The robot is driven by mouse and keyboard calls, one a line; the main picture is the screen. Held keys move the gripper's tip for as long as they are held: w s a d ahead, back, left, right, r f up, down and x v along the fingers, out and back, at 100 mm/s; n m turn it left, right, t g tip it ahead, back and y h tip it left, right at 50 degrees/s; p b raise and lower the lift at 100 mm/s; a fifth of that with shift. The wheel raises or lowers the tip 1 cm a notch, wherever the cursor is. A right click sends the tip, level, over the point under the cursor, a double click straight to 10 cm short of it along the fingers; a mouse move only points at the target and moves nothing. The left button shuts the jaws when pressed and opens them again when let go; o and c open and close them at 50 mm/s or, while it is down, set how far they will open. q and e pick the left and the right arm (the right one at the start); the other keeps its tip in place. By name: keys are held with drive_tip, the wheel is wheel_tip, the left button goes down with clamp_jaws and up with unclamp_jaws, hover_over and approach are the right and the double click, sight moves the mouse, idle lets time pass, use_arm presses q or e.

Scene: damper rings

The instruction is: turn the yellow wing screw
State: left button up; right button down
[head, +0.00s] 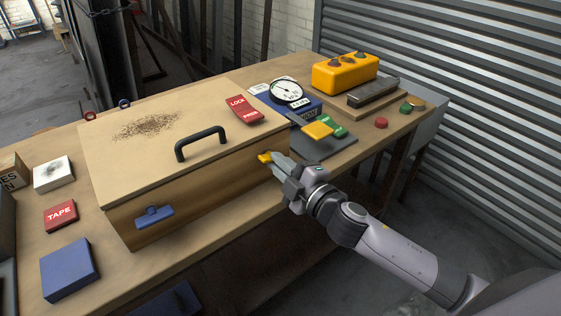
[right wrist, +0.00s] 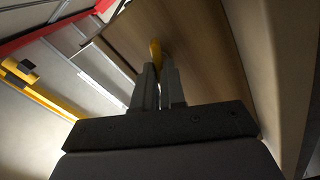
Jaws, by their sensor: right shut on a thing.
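The yellow wing screw (head: 263,157) sits on the front face of the large wooden box (head: 190,194), near its right end. In the right wrist view the yellow wing screw (right wrist: 155,48) stands between my fingertips. My right gripper (head: 273,160) is shut on it, with the arm coming in from the lower right. In the right wrist view the fingers of my right gripper (right wrist: 158,72) partly hide the screw. My left gripper is not in view.
A blue wing-like piece (head: 154,216) is on the box front at left. A black handle (head: 201,143) and red lock tag (head: 243,110) are on the lid. A gauge (head: 287,91) and yellow control box (head: 345,73) stand to the right. The bench (head: 210,218) has a narrow clear front strip.

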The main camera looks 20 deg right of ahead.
drive_tip(key=shift+r+n, duration=0.15)
drive_tip(key=shift+n, duration=0.95)
drive_tip(key=c, duration=1.6)
unclamp_jaws()
drive_tip(key=shift+n+p, duration=0.35)
drive_tip(key=shift+n, duration=0.55)
drive_tip(key=shift+c, duration=0.2)
drive_tip(key=o, duration=0.5)
drive_tip(key=shift+s, duration=0.1)
drive_tip(key=shift+v, duration=0.9)
drive_tip(key=shift+d, duration=0.1)
